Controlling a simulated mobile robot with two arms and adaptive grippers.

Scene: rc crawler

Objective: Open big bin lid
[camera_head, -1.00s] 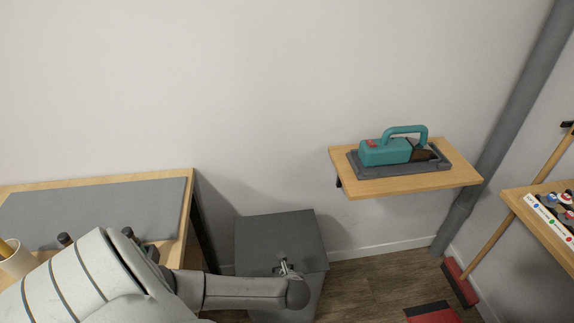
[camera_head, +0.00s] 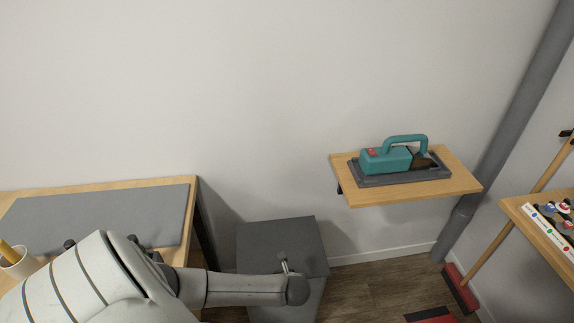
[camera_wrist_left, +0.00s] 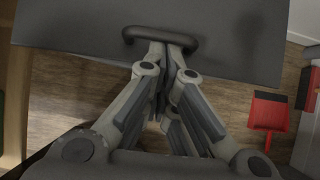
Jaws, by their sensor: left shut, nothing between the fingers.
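The big bin (camera_head: 300,300) is a dark grey box on the floor, right of the workbench. Its flat grey lid (camera_head: 272,233) looks closed in the head view. In the left wrist view the lid (camera_wrist_left: 220,30) fills the top, with a dark bar handle (camera_wrist_left: 190,40) near its front edge. My left gripper (camera_head: 285,266) is over the lid's front part; my forearm hides some of the bin's front. In the wrist view its fingers (camera_wrist_left: 165,55) are shut, with their tips at the handle. I cannot tell whether they touch it. My right gripper is not in view.
A wooden workbench (camera_head: 187,190) with a grey mat stands at the left. A wall shelf (camera_head: 440,190) with a teal tool (camera_head: 392,158) is right of the bin. A red broom (camera_head: 461,289) leans farther right. Wooden floor (camera_head: 365,280) lies between.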

